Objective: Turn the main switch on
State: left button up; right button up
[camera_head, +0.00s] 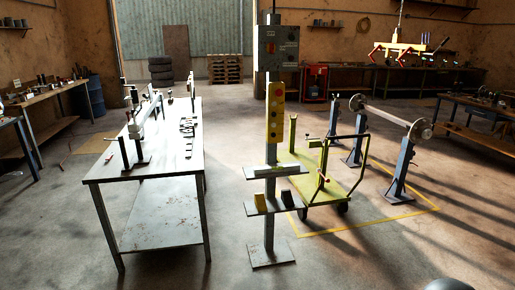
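Nearer, a yellow control panel (275,112) with several buttons is fixed upright on a grey stand (268,225). I cannot tell whether a main switch is on this panel. Neither of my grippers shows in the head view.
A long metal workbench (150,177) with tools stands left of the control stand. A yellow-green cart (310,180) stands to its right. Open floor (360,265) lies at the front right.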

aim_at(270, 47)
jog(key=u, duration=0.15)
jog(key=i, duration=1.65)
jog(key=u, duration=0.65)
jog(key=i, duration=1.25)
jog(key=z, duration=0.65)
